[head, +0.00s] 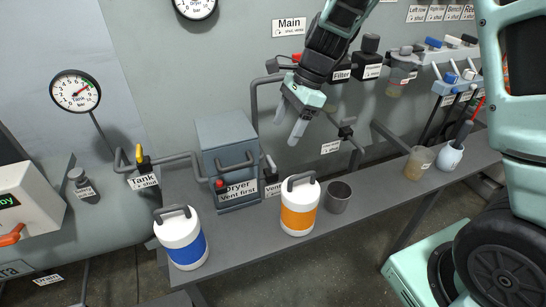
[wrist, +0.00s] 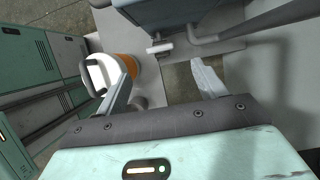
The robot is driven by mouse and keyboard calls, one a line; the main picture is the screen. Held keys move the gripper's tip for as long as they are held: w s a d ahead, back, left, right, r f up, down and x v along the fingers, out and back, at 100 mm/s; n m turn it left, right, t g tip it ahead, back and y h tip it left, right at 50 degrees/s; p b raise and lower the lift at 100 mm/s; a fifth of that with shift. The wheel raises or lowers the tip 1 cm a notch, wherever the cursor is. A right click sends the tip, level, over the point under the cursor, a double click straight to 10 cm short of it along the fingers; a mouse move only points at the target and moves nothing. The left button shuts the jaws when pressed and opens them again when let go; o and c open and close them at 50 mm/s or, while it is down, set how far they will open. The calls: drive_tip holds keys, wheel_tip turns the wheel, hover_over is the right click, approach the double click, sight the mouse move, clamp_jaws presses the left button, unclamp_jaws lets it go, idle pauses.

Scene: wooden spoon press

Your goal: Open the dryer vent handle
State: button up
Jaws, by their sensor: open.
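The dryer (head: 226,138) is a grey-blue box on the bench in the head view, labelled "Dryer Vent first". A small "Vent" label (head: 272,190) sits at its right, partly hidden behind the orange-banded canister. The vent handle beside it is small and hard to make out. In the wrist view, a small pale lever-like part (wrist: 160,48), possibly that handle, lies by the dryer's underside (wrist: 180,14). My gripper (head: 288,128) is open and empty, above and to the right of the dryer. Its two fingers also show apart in the wrist view (wrist: 162,68), with the pale part beyond their gap.
A white canister with an orange band (head: 298,218) and a grey cup (head: 338,196) stand in front of the vent area. A blue-banded canister (head: 184,246) stands at left. Pipes (head: 255,105) run up the wall behind.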

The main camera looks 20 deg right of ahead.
sight(271, 160)
drive_tip(key=b+x, duration=0.1)
drive_tip(key=x, duration=0.8)
drive_tip(key=shift+a+f, duration=0.1)
drive_tip(key=shift+f, duration=0.25)
drive_tip(key=c, duration=1)
